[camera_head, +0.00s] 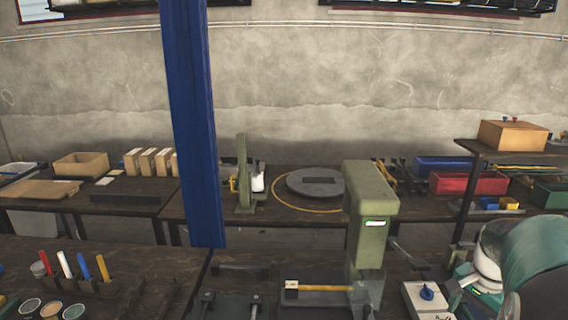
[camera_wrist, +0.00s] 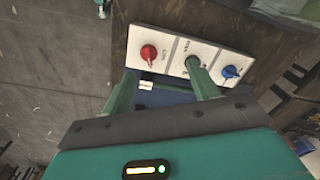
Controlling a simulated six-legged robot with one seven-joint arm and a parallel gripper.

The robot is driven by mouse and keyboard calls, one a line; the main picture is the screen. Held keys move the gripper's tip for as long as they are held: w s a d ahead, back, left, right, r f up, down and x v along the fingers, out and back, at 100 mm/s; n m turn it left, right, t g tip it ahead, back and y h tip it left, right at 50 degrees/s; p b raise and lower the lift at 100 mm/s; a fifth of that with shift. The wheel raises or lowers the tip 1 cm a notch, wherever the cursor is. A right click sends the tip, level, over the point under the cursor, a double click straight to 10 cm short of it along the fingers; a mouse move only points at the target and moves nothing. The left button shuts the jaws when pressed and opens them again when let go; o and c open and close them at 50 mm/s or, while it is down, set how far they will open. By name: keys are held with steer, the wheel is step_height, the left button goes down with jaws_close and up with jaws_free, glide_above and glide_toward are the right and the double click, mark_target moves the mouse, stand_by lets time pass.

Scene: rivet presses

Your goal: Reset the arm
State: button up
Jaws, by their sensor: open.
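My gripper (camera_wrist: 161,72) is open in the wrist view, its two green fingers apart with no object held between them. Beyond the fingertips is a white control panel (camera_wrist: 210,58) with a red knob (camera_wrist: 149,53) and a blue knob (camera_wrist: 231,72). The right finger overlaps the panel's middle control, and I cannot tell whether it touches. In the head view my white and teal arm is at the lower right, beside the control panel (camera_head: 418,301) with its blue knob (camera_head: 427,292). The gripper is not clear there.
A green rivet press (camera_head: 371,210) stands left of the panel, with a yellow-handled tool (camera_head: 325,288) at its base. A blue post (camera_head: 189,120) rises at left. Colored sticks (camera_head: 66,265) stand on the near-left bench. A back bench holds another press (camera_head: 243,175) and a red bin (camera_head: 468,183).

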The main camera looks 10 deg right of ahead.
steer(key=w+a+r+n+t, duration=0.1)
steer(key=a+r+n, duration=0.2)
steer(key=a, duration=0.5)
steer(key=w+a+r+n+t, duration=0.1)
steer(key=a+r+n, duration=0.25)
steer(key=a, duration=0.55)
steer(key=s+a+n+t, duration=0.1)
steer(key=s+a+n, duration=0.2)
steer(key=a, duration=0.4)
steer(key=s+a+n+t, duration=0.2)
steer(key=a+n, duration=0.3)
steer(key=a, duration=0.3)
steer(key=shift+s+r, duration=0.4)
steer(key=shift+s, duration=0.5)
